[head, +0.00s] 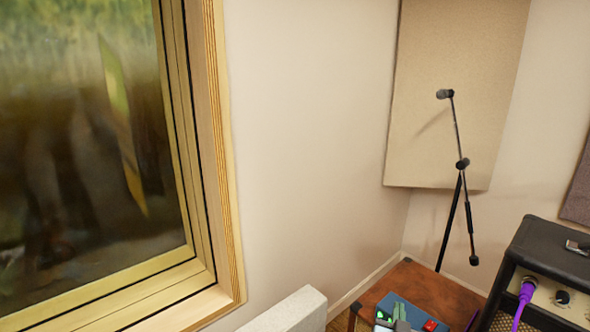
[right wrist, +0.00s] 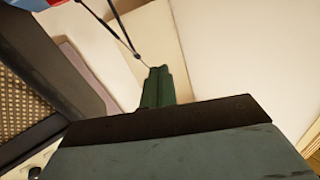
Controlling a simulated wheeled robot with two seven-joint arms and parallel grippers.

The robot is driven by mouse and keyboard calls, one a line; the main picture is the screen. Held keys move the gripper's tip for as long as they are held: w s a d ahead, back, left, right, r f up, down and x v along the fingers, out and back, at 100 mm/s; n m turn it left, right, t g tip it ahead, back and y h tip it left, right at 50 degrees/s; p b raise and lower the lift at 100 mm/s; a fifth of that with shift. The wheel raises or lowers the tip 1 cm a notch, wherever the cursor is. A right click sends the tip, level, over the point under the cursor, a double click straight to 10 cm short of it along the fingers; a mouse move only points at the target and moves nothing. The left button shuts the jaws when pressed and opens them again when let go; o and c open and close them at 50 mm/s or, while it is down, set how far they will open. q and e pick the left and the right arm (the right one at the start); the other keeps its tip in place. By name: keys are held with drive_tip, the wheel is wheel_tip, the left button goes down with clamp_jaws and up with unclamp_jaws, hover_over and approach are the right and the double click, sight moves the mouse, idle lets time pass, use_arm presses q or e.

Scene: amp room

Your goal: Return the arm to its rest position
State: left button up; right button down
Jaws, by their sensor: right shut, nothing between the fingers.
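I see no object held. My left gripper and left arm are not in view.
A black amplifier (head: 562,252) with a purple cable (head: 524,298) stands at right. A microphone stand (head: 458,195) is behind. A window (head: 95,130) is at left; a pale block (head: 292,311) stands below.

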drive_tip(key=s+a+f+n+g+y, duration=0.1)
drive_tip(key=s+a+n+g+y, duration=0.2)
drive_tip(key=s+a+n+y, duration=0.35)
drive_tip(key=s+a+f+n+g+y, duration=0.1)
drive_tip(key=s+a+n+g+y, duration=0.2)
drive_tip(key=s, duration=0.6)
drive_tip(key=s+d+r+m+g+h, duration=0.1)
drive_tip(key=s+d+g+h, duration=0.2)
drive_tip(key=s, duration=0.8)
drive_tip(key=s+d+r+m+g, duration=0.15)
drive_tip(key=s+g, duration=0.25)
drive_tip(key=s, duration=0.6)
wheel_tip(320, 180, down, 27)
drive_tip(key=s+g, duration=0.2)
drive_tip(key=s, duration=0.1)
drive_tip(key=s+d+f, duration=0.3)
drive_tip(key=s+f, duration=1)
drive_tip(key=s, duration=0.2)
drive_tip(key=shift+s+d+f+n+g, duration=0.3)
drive_tip(key=shift+d+f+n+g, duration=0.05)
drive_tip(key=shift+n+g, duration=0.05)
